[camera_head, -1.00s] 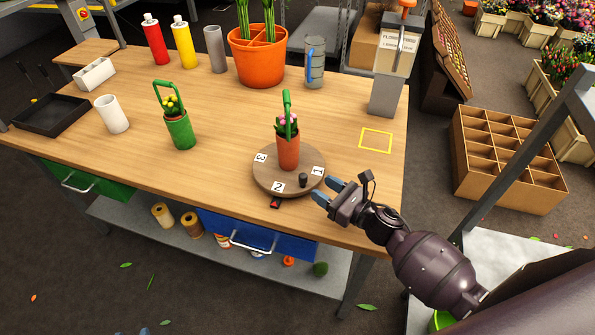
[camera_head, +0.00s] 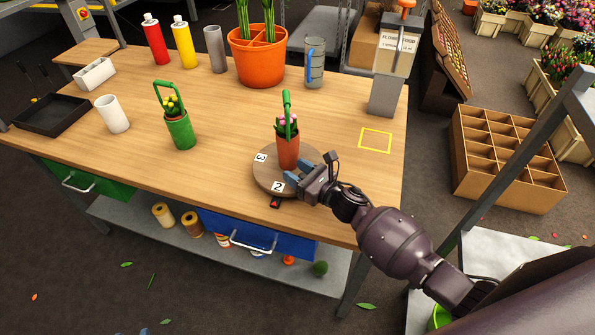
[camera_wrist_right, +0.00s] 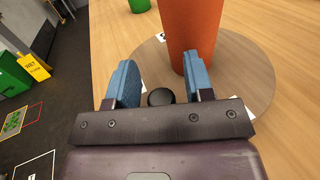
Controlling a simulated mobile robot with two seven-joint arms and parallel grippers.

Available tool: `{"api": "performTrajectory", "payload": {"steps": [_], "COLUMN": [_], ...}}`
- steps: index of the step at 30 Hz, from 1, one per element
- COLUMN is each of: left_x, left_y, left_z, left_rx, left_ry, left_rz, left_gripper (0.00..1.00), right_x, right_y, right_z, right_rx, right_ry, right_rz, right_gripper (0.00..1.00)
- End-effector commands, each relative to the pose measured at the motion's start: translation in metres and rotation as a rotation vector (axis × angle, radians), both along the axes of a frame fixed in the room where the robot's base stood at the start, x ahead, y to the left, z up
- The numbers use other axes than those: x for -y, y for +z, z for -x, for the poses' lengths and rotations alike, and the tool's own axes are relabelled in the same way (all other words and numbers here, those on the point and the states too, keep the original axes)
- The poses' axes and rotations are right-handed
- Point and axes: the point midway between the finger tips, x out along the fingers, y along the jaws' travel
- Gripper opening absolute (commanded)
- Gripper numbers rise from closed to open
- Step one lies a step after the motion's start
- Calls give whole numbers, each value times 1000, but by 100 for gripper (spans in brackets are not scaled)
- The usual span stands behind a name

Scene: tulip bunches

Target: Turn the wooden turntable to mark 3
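The round wooden turntable (camera_head: 262,182) lies near the table's front edge. Label 2 (camera_head: 277,187) sits closest to the red-and-black pointer (camera_head: 275,203) on the table; label 3 (camera_head: 261,158) is at the left, and label 1 is hidden by my gripper in the head view. An orange pot with a green handle (camera_head: 288,152) stands on the turntable. My right gripper (camera_head: 296,174) is over the turntable's front-right part. In the right wrist view its blue fingers are apart, with the dark knob (camera_wrist_right: 160,97) between them, contact not visible. My left gripper is not in view.
A green pot with yellow flowers (camera_head: 180,132) and a white cup (camera_head: 112,114) stand to the left. A yellow square outline (camera_head: 375,140) and a grey dispenser (camera_head: 388,95) are to the right. The table between the pots is clear.

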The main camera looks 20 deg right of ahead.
Motion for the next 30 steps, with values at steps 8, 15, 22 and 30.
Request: {"api": "performTrajectory", "payload": {"steps": [8, 15, 22, 30], "left_x": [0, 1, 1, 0], "left_y": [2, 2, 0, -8], "left_z": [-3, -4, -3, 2], "left_rx": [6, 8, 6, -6], "left_ry": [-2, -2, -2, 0], "left_rz": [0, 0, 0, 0], "left_gripper": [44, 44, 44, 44], "right_x": [0, 0, 1, 5], "right_y": [0, 0, 0, 0], "right_z": [0, 0, 0, -1], "right_rx": [0, 0, 2, 6], "right_ry": [0, 0, 11, 54], "right_rz": [0, 0, 1, 1], "right_gripper": [5, 0, 0, 0]}}
